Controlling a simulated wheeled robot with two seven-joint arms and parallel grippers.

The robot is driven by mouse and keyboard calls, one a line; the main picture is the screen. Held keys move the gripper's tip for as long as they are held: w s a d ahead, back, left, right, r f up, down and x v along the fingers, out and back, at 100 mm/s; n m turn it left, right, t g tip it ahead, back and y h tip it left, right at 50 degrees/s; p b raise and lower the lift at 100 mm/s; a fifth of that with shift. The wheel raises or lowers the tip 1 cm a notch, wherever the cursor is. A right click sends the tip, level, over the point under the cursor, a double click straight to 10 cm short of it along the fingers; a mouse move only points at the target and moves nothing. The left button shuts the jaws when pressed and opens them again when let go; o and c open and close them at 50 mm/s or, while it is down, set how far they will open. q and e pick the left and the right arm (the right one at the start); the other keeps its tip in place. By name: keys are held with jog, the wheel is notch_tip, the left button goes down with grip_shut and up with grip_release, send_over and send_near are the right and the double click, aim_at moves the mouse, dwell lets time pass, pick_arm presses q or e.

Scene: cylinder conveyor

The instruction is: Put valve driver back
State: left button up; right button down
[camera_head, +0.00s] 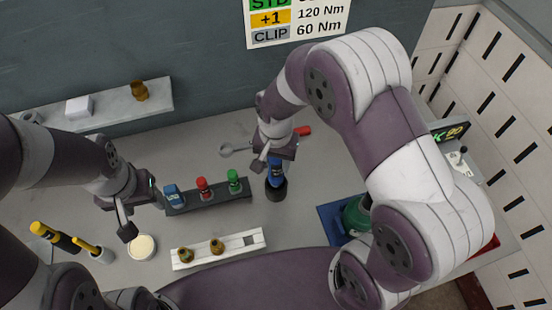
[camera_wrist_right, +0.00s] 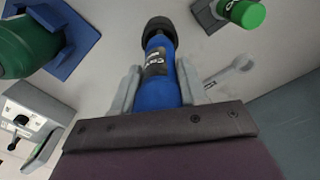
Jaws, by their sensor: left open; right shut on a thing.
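My left gripper (camera_head: 139,208) is open and empty by the rack's left end.
A white tray (camera_head: 190,261) with two brass fittings lies in front of the rack. A wrench (camera_head: 235,149) lies behind. A green item stands on a blue base (camera_head: 328,222) at right. Yellow-handled tools (camera_head: 55,237) and a round cream disc (camera_head: 142,246) are at left. A wall shelf (camera_head: 115,107) is behind.

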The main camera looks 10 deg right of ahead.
jog(key=shift+f+b, duration=1.65)
jog(key=shift+f, duration=0.9)
jog(key=c, duration=0.5)
grip_release()
jog(key=shift+s, duration=0.1)
notch_tip(320, 180, up, 6)
jog(key=p, duration=0.5)
jog(key=shift+p, duration=0.35)
jog(key=shift+f, duration=0.1)
